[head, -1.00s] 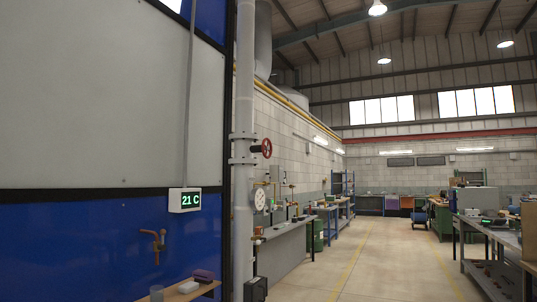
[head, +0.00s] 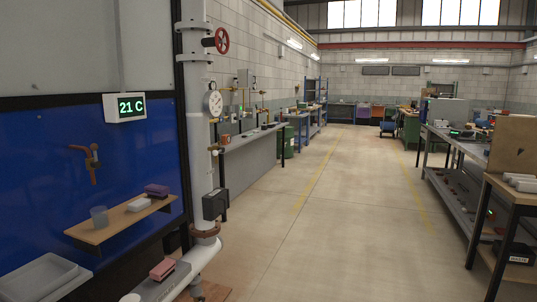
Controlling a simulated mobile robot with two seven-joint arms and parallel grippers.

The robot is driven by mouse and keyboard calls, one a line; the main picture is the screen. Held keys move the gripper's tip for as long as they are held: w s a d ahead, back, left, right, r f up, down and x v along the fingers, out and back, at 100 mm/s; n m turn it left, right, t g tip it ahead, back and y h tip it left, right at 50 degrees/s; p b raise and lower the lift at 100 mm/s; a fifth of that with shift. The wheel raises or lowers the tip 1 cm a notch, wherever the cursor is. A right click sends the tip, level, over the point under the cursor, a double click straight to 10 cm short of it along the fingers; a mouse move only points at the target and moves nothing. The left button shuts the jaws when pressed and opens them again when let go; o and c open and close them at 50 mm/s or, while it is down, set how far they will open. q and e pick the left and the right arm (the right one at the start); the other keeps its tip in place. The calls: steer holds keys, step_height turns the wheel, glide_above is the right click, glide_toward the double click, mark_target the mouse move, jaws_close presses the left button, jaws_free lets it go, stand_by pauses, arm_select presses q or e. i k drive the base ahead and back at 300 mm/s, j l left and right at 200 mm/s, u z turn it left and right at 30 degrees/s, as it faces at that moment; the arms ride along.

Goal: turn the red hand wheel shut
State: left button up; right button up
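The red hand wheel (head: 222,41) is on a valve on the white vertical pipe (head: 197,120), near the top of the head view left of centre. It is seen at an angle, with its rim facing right. How far it is turned cannot be told. Neither of my grippers is in view.
A round gauge (head: 214,103) and a dark box (head: 215,204) are on the pipe. Workbenches (head: 455,143) line the right. The aisle floor (head: 310,225) is clear.

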mark_target(220, 41)
steer(key=i+z, duration=0.25)
steer(key=i, duration=1.15)
steer(key=i+l+u, duration=0.1)
steer(key=i+u, duration=0.3)
steer(key=i, duration=0.15)
steer(key=i+l+u, duration=0.65)
steer(key=i+u, duration=0.2)
steer(key=i+l+u, duration=0.25)
steer(key=u, duration=0.2)
